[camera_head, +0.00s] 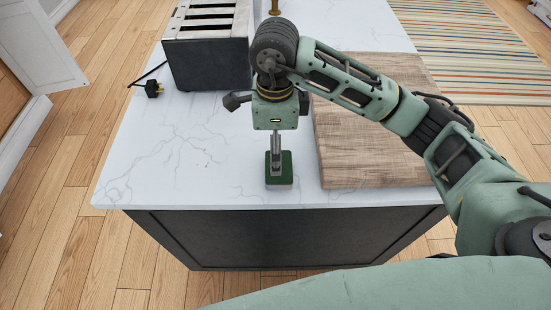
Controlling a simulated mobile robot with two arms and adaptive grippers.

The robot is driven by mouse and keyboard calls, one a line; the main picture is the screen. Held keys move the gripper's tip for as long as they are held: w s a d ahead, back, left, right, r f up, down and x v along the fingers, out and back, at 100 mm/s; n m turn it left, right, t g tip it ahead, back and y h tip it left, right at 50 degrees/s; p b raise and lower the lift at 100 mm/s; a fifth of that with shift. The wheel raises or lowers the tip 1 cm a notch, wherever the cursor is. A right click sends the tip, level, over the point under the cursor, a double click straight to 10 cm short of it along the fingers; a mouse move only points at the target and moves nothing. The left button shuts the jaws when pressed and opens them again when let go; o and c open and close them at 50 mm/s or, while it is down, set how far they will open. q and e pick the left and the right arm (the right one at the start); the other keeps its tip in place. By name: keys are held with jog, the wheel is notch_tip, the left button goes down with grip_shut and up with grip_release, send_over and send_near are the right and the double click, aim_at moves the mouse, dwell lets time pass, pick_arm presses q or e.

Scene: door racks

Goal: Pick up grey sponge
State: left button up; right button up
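The sponge (286,182) is a small block near the front edge of the white marble counter. It looks dark green on top with a paler greyish front side. My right gripper (275,153) points straight down over it, at or just above its top. The fingers are seen nearly edge-on and overlap the sponge's top in the picture, so I cannot tell whether they touch or grip it. The sponge appears to rest on the counter. My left gripper is out of view.
A wooden cutting board (355,160) lies close to the right of the sponge. A dark toaster (208,64) stands at the back left, with its black plug (153,89) near the counter's left edge. The marble counter (175,160) is clear to the left of the sponge.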

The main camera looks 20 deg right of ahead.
aim_at(285, 181)
jog(key=shift+s+f+p, duration=0.35)
jog(key=shift+s+f, duration=0.2)
jog(key=shift+f, duration=0.2)
notch_tip(285, 181, down, 2)
jog(key=shift+s+d+f+p, duration=0.1)
jog(key=shift+s+p, duration=0.05)
jog(key=shift+p, duration=0.65)
notch_tip(285, 181, down, 2)
jog(key=shift+f, duration=0.35)
jog(key=c, duration=0.9)
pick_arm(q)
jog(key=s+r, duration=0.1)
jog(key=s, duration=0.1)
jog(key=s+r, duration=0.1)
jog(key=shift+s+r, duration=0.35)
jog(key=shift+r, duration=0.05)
